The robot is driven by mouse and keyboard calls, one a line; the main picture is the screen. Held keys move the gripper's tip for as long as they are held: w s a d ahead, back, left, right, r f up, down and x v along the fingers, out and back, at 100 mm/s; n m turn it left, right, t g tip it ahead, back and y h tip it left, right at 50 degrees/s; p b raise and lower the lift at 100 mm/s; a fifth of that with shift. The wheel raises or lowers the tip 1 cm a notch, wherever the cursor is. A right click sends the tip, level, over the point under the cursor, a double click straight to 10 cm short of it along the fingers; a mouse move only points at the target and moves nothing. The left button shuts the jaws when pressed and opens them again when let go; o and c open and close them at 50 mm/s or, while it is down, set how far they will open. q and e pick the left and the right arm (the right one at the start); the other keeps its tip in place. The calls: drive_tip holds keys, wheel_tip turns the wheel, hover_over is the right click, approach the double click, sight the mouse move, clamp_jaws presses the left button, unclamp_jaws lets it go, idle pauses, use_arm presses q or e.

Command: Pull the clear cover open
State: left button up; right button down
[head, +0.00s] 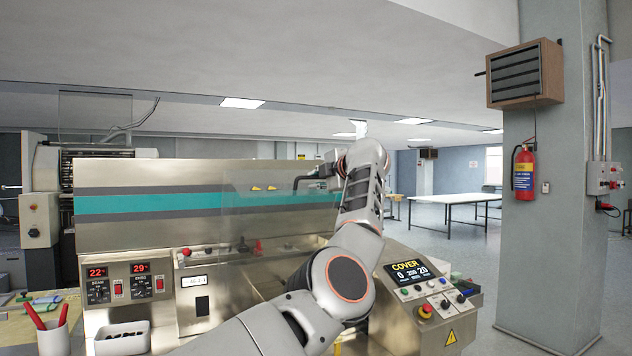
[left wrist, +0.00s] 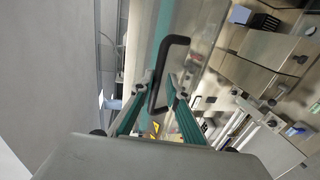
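The clear cover (head: 240,212) is a transparent panel over the front of the steel flow wrapper, and it looks lowered. Its black bar handle (head: 304,182) sits near the cover's top right and also shows in the left wrist view (left wrist: 177,42). My left gripper (head: 322,172) is at the handle, partly hidden by my own wrist. In the left wrist view its two green-sided fingers (left wrist: 161,78) stand apart, with the lower part of the handle between them. A gap shows beside the bar, so the gripper looks open around it. My right gripper is not in view.
A control panel (head: 420,283) with a display reading COVER and several buttons is right of my arm. A white bin (head: 122,339) and a cup of red pens (head: 50,338) stand at the front left. A pillar (head: 553,230) with a fire extinguisher (head: 524,172) stands at the right.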

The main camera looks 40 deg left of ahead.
use_arm(q)
drive_tip(key=shift+d, duration=0.1)
drive_tip(key=v, duration=0.7)
drive_tip(key=shift+d, duration=0.15)
idle(0.4)
